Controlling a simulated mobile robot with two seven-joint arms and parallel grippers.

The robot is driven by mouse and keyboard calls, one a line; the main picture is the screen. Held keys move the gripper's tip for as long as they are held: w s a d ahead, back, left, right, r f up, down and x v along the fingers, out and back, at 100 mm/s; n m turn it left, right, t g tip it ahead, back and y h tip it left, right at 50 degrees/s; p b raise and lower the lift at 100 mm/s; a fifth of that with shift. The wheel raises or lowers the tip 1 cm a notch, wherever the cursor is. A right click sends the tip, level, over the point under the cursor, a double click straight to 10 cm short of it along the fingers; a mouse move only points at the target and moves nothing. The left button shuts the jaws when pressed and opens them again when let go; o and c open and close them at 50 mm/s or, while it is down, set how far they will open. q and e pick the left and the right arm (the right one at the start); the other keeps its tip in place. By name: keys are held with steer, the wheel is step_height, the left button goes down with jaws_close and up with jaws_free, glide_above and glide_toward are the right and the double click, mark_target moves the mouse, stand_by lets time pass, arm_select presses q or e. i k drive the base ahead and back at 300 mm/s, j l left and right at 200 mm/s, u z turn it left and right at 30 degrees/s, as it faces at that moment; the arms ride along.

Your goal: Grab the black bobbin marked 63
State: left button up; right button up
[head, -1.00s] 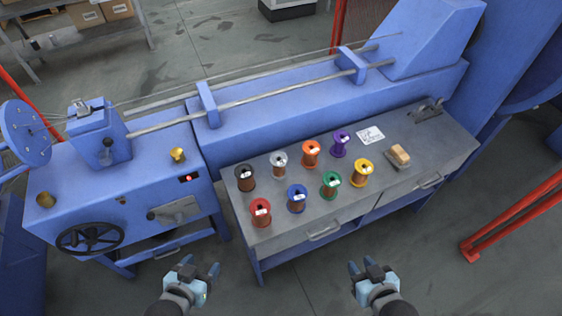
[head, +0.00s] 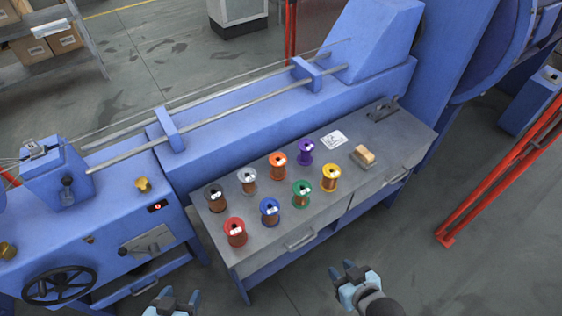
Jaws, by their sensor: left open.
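The black bobbin (head: 215,198) stands upright at the left end of the grey bench top, wound with brown wire. A white label shows on it, but its number is too small to read. My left gripper (head: 174,302) is at the bottom edge, open and empty, in front of the bench and well short of the bobbin. My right gripper (head: 347,273) is in front of the bench to the right, with its fingers apart and nothing between them.
Close around the black bobbin stand a red bobbin (head: 235,232), a white-grey bobbin (head: 248,181) and a blue bobbin (head: 270,212). Orange (head: 278,165), green (head: 301,194), purple (head: 305,152) and yellow (head: 330,178) bobbins stand further right. The blue machine (head: 230,140) runs behind the bench.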

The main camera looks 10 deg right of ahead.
mark_target(216, 199)
steer(key=i+j+u, duration=0.2)
steer(key=u, duration=0.25)
steer(key=i+j+u, duration=0.2)
steer(key=u, duration=0.25)
steer(key=j, duration=0.05)
